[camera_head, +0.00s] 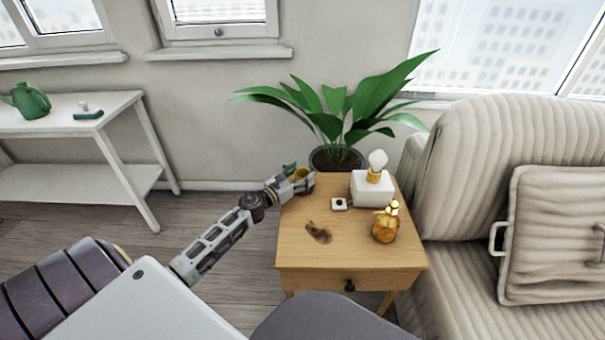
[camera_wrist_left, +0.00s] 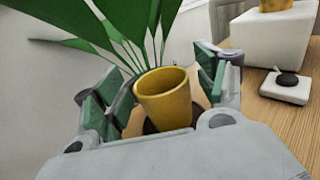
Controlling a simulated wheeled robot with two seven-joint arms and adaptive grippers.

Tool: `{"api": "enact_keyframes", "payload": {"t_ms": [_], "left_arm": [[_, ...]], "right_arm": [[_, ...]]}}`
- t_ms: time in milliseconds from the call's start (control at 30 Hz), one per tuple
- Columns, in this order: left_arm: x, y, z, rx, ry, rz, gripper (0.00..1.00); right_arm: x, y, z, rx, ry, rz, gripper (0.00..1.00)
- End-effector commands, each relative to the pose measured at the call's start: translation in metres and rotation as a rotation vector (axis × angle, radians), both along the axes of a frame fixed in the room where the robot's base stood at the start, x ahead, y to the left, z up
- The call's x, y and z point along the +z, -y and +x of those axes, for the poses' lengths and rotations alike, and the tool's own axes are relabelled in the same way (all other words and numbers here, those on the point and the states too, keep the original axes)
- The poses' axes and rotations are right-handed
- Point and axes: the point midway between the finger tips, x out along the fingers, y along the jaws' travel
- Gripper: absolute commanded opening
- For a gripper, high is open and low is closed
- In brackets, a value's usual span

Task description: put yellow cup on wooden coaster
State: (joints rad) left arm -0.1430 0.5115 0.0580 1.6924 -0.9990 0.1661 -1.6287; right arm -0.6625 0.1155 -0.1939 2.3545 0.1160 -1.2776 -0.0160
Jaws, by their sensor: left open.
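The yellow cup (camera_head: 302,173) stands upright near the back left corner of the wooden side table. It also shows in the left wrist view (camera_wrist_left: 165,100), between the spread fingers. My left gripper (camera_head: 294,181) is open around the cup, with gaps visible between the fingers and the cup's sides in the left wrist view (camera_wrist_left: 160,90). A dark brown, irregularly shaped flat piece, seemingly the wooden coaster (camera_head: 319,233), lies nearer the front left of the tabletop with nothing on it. My right gripper is out of view.
The side table (camera_head: 345,260) also holds a white lamp (camera_head: 372,188), a small white box with a dark knob (camera_head: 339,204) and an amber bottle (camera_head: 385,227). A potted plant (camera_head: 338,157) stands behind it. A sofa (camera_head: 490,160) is at right.

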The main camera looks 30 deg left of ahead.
Motion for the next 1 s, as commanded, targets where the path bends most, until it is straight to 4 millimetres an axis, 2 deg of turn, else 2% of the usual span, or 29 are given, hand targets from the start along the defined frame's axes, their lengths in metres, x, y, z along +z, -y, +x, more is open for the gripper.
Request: {"api": "enact_keyframes", "payload": {"t_ms": [1000], "left_arm": [[0.0, -0.016, -0.088, 0.001, -0.001, -0.001, 0.72]], "right_arm": [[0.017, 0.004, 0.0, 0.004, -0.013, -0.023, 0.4]]}}
